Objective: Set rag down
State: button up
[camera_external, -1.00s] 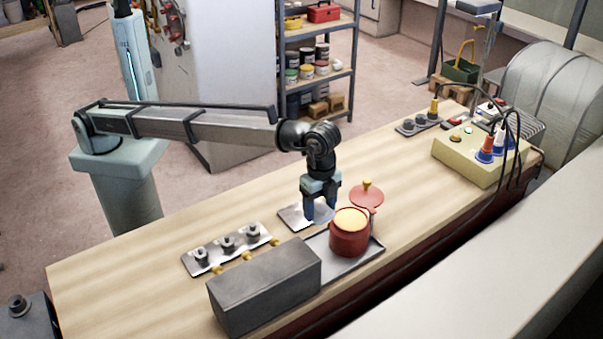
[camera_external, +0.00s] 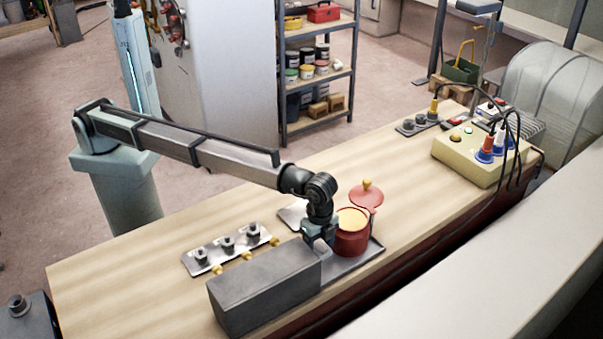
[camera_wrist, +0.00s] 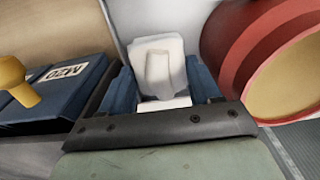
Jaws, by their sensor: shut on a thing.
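My gripper (camera_external: 319,240) is low over the near part of the bench, between the grey box and the red pot. In the wrist view its blue fingers are shut on a folded white rag (camera_wrist: 160,66), which sticks up between them. The rag is hidden behind my gripper in the external view. I cannot tell whether it touches the surface below. The grey tray (camera_external: 357,263) lies under the pot and next to my gripper.
The red pot (camera_external: 351,241) with yellow contents is close on the right, and also fills the wrist view's right side (camera_wrist: 238,45). Its red lid (camera_external: 366,196) lies behind it. The grey box (camera_external: 265,285) is close on the left. A flat plate (camera_external: 291,213) lies behind.

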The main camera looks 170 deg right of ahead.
aim_at(318, 253)
jog(key=shift+f, duration=1.7)
jog(key=shift+f, duration=0.15)
jog(key=o, duration=0.7)
jog(key=shift+o, duration=0.2)
notch_tip(318, 253, up, 12)
jog(key=shift+r, duration=0.15)
